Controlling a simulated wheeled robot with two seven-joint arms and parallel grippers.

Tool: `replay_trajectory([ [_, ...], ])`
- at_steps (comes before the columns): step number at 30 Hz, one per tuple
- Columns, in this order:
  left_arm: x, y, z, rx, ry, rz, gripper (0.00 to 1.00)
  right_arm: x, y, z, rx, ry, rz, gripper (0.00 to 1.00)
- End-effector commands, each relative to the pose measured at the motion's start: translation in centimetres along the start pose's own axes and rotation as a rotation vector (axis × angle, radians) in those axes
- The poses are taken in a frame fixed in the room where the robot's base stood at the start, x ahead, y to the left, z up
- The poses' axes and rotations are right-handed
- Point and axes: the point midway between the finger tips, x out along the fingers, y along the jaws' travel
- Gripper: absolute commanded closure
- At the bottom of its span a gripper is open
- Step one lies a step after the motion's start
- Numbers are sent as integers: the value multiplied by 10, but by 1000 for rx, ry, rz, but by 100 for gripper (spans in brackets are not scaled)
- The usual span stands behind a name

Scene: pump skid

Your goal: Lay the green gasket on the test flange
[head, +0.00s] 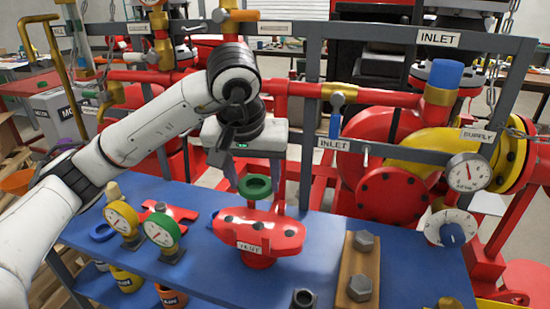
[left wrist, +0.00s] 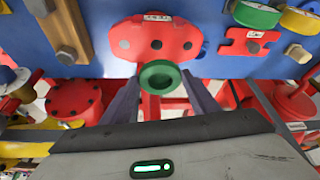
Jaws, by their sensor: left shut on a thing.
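The green gasket (head: 255,187) is a small ring held between the fingers of my left gripper (head: 258,178). In the left wrist view the gasket (left wrist: 160,76) sits between the two fingertips (left wrist: 160,90). The test flange (head: 262,232) is a red oval plate with dark holes and a label, standing on the blue bench. The gasket appears above and behind the flange's far edge, apart from it. The flange also shows in the left wrist view (left wrist: 158,40). My right gripper is not in view.
A green-rimmed gauge (head: 162,230) and a yellow gauge (head: 122,218) stand left of the flange. A blue ring (head: 102,231) lies farther left. A wooden block with bolts (head: 358,268) is on the right. Red pipework and a grey frame (head: 420,58) stand behind the blue bench (head: 215,275).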

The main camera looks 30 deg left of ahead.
Motion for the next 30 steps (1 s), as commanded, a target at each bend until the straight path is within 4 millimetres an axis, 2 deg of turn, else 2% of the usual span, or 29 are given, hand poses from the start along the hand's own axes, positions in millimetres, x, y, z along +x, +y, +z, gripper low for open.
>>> replay_trajectory([
  [4,2,0,1,1,1,0,67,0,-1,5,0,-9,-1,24],
  [8,7,0,3,1,1,0,67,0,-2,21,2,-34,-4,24],
  [18,35,0,15,2,0,1,67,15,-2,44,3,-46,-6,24],
  [24,51,0,21,2,1,1,67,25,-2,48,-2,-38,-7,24],
  [30,56,0,23,2,2,1,67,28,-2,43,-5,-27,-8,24],
])
